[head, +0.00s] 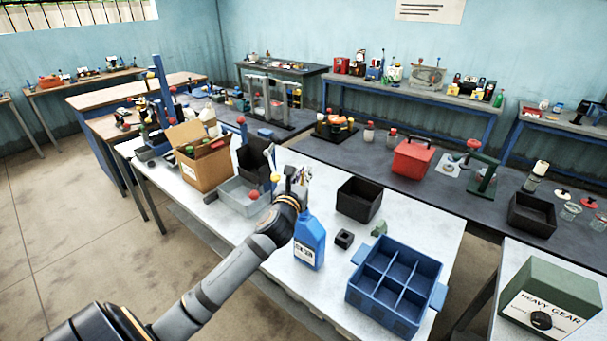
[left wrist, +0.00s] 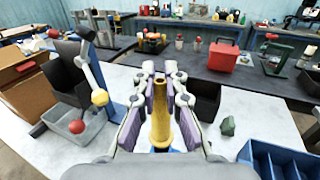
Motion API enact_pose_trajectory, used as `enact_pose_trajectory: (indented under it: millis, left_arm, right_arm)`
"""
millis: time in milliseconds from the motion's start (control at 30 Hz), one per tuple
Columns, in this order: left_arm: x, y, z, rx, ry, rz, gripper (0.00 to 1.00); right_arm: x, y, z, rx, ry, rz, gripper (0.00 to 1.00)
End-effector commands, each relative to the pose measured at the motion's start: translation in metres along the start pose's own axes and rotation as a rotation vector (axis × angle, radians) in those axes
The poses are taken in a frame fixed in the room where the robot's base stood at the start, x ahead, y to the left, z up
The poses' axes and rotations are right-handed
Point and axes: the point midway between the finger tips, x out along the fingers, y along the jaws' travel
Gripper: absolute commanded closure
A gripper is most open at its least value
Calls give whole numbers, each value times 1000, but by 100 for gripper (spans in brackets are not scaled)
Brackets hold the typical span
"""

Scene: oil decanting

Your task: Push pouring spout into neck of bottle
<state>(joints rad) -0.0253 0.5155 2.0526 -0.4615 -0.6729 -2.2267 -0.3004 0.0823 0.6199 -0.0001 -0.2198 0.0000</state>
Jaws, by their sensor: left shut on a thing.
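A blue bottle (head: 309,243) with a white label stands upright on the white tabletop in the head view. My left gripper (head: 297,182) is at the bottle's top, and my wrist hides the bottle's neck. In the left wrist view my left gripper (left wrist: 160,92) is shut on a yellow-brown tapered pouring spout (left wrist: 160,115), which points up between the fingers. A little blue shows below the spout's wide end. I cannot tell whether the spout is in the neck. My right gripper is not in view.
A blue divided crate (head: 384,306) stands right of the bottle. A small black block (head: 344,239), a green lump (head: 379,228) and a black bin (head: 359,200) are near. A grey tray (head: 236,197) and cardboard box (head: 205,168) stand left.

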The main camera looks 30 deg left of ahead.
Motion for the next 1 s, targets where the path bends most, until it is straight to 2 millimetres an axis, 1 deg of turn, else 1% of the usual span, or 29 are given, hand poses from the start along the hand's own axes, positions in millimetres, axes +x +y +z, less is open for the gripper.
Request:
enact_pose_trajectory:
  millis: [467, 1000]
  left_arm:
    - [0, 0, 1, 0, 1, 0, 100]
    - [0, 0, -4, 0, 0, 0, 100]
  right_arm:
    - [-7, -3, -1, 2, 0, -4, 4]
    - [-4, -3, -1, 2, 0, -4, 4]
